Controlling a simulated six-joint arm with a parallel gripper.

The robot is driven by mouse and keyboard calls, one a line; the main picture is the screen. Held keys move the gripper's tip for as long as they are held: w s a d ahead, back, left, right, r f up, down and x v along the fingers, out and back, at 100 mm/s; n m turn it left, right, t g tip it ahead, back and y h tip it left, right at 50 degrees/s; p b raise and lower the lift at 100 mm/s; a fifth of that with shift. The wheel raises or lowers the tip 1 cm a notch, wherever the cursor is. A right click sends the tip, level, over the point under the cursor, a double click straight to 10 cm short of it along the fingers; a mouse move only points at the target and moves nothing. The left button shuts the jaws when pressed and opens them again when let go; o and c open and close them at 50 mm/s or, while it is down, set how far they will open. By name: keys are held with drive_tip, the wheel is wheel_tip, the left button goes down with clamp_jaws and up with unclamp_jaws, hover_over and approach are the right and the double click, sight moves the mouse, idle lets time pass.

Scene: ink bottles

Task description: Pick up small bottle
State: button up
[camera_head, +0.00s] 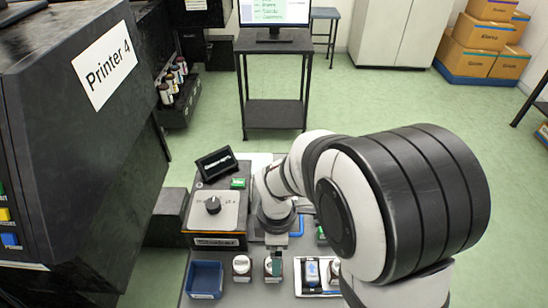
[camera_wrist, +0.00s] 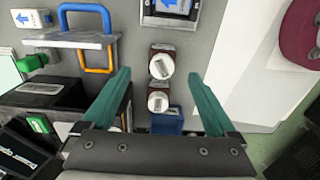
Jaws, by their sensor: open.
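Two small dark bottles with white labelled caps stand side by side on the grey table. In the wrist view, one bottle (camera_wrist: 161,63) lies between the fingertips, and the other bottle (camera_wrist: 158,102) is closer to the gripper base in the picture. The head view shows one bottle (camera_head: 241,267) clear to the left and the other (camera_head: 268,273) partly hidden by a teal finger. My gripper (camera_wrist: 160,75) is open and empty, pointing down above the bottles. I cannot tell its exact height over them.
A blue bin (camera_head: 205,280) stands left of the bottles. A white tray (camera_head: 318,292) with items in it stands to the right. A grey device with a knob (camera_head: 213,206) and a small black screen (camera_head: 216,164) are behind. A blue handle (camera_wrist: 84,10) shows in the wrist view.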

sight(268, 278)
drive_tip(key=f, duration=0.8)
drive_tip(key=shift+s+a+f, duration=0.2)
drive_tip(key=shift+a+f, duration=0.05)
drive_tip(key=shift+a, duration=0.1)
clamp_jaws()
